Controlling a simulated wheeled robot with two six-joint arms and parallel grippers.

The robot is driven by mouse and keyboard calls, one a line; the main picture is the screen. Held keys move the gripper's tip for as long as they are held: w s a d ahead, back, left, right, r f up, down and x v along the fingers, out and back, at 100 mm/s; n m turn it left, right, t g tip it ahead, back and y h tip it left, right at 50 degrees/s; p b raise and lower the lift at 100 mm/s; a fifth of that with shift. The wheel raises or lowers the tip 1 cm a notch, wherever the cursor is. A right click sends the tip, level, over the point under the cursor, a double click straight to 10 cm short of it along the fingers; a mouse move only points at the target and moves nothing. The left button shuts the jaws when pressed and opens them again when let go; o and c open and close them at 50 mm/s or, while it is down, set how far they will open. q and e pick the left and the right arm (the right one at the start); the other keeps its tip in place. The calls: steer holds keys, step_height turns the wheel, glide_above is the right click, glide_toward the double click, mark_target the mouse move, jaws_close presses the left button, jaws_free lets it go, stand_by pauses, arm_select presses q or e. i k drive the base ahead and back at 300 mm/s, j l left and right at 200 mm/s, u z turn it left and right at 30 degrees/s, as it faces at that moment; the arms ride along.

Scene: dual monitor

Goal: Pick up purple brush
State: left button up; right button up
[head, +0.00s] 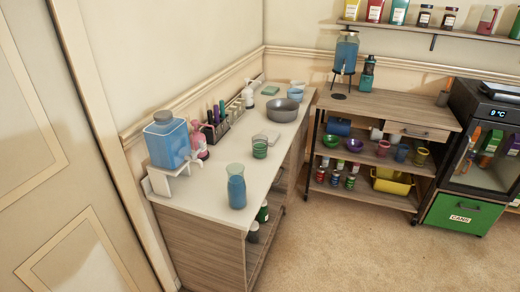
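A dark rack (216,131) stands along the wall at the back of the white counter. Several slim upright items stand in it, and one looks purple (216,113). It is small here, so I cannot tell for certain that it is the brush. Neither of my grippers shows in the head view.
The white counter (211,198) also bears a blue dispenser (168,143), a pink bottle (199,141), a blue carafe (236,188), a green cup (260,148) and a grey bowl (282,110). A wooden shelf unit (385,107) stands behind. The carpet (350,245) at right is clear.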

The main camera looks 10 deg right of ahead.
mark_target(216, 107)
steer(key=u, duration=0.9)
steer(key=i+l+u, duration=0.15)
steer(key=l+u, duration=0.3)
steer(key=l, duration=0.3)
steer(key=l+u, duration=0.5)
steer(key=l, duration=0.25)
steer(key=k+l+u, duration=0.15)
steer(key=l+u, duration=0.3)
steer(key=l, duration=0.35)
